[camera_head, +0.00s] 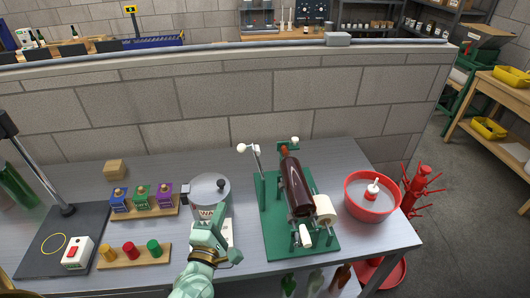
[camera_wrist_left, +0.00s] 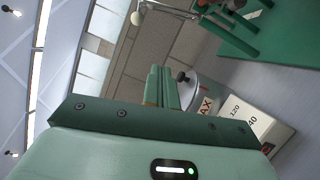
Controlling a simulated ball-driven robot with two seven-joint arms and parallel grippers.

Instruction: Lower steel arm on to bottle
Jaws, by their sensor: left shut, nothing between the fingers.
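The dark brown bottle (camera_head: 297,190) lies tilted in a green labelling stand (camera_head: 272,240). The steel arm (camera_head: 257,163), with a white ball knob (camera_head: 241,147), stands up at the stand's left side, apart from the bottle. In the left wrist view the knob (camera_wrist_left: 137,18) and thin steel arm (camera_wrist_left: 168,10) show at the top. My left gripper (camera_head: 221,212) is shut and empty, in front of the wax pot and left of the stand, apart from the steel arm. Its fingers (camera_wrist_left: 161,88) also show in the wrist view. My right gripper is not in view.
The grey wax pot (camera_head: 210,190) stands close by my left gripper. Small coloured boxes (camera_head: 142,200) and wax sticks (camera_head: 130,250) are to the left. A red bowl (camera_head: 371,195) is right of the stand. A block wall (camera_head: 220,100) rises behind the bench.

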